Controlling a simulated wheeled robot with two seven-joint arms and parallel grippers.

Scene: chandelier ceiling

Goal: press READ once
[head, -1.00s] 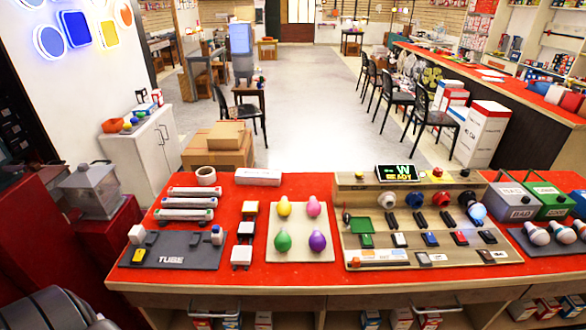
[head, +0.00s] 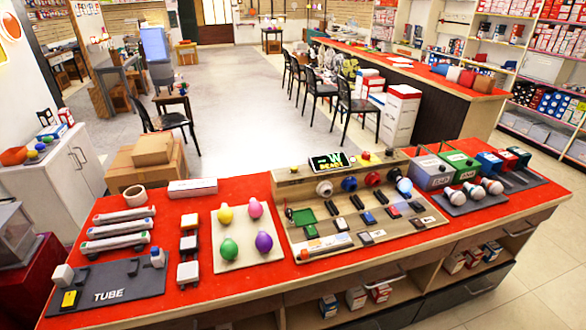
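A beige test panel (head: 437,217) stands on the red-topped counter, right of the middle in the head view. A small black display (head: 331,161) on its top shows green and yellow text, with "W" and what looks like "READY". Round coloured sockets, black switches and several small coloured blocks cover the panel. A bulb (head: 404,186) at its right end glows pale blue. No label reading READ is legible. Neither gripper is in view.
On the red counter (head: 200,310) stand a grey TUBE board (head: 140,283), a tray of coloured bulbs (head: 245,262), and white tubes (head: 123,215). Coloured bins (head: 433,173) and white bulbs stand at the right. Open floor lies behind, with black chairs along another counter.

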